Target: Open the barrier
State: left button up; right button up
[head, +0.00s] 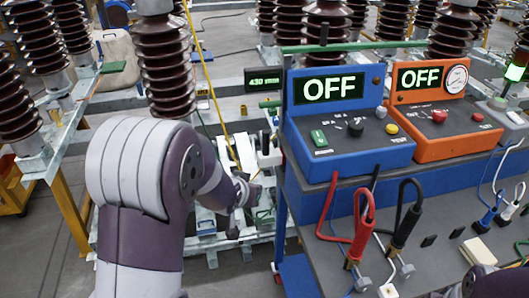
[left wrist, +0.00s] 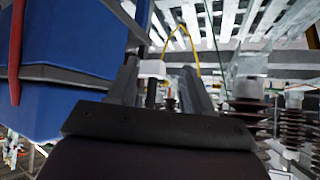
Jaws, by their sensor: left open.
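A long green bar (head: 365,46) runs level behind the instrument boxes, in front of the brown insulators. It may be the barrier, but I cannot tell for sure. My left gripper (head: 240,207) is small and partly hidden by its own arm, beside the left end of the blue bench and below the bar. In the left wrist view my left gripper (left wrist: 163,85) is open. A white block (left wrist: 152,69) on a dark stem shows between its fingers; I cannot tell whether they touch it.
A blue box (head: 348,132) and an orange box (head: 447,121), both reading OFF, stand on the bench with red and black leads (head: 362,225). Brown insulators (head: 168,65) on metal frames fill the background.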

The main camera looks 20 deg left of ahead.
pick_arm(q)
jog(key=w+a+f+t+b, duration=0.2)
jog(key=w+f+t+b, duration=0.1)
jog(key=w+f, duration=0.1)
jog(key=t+b, duration=0.3)
jog(key=t, duration=0.3)
send_near(264, 139)
jog(key=shift+m+h, duration=0.3)
jog(key=shift+m, duration=0.1)
jog(key=w, duration=0.8)
jog(key=w+a, duration=0.1)
jog(key=w, duration=0.4)
jog(key=shift+r+p, duration=0.1)
jog(key=shift+p, duration=0.2)
pick_arm(e)
notch_tip(264, 139, down, 9)
jog(key=shift+d+r, duration=0.15)
jog(key=shift+w, duration=0.1)
pick_arm(q)
grip_shut()
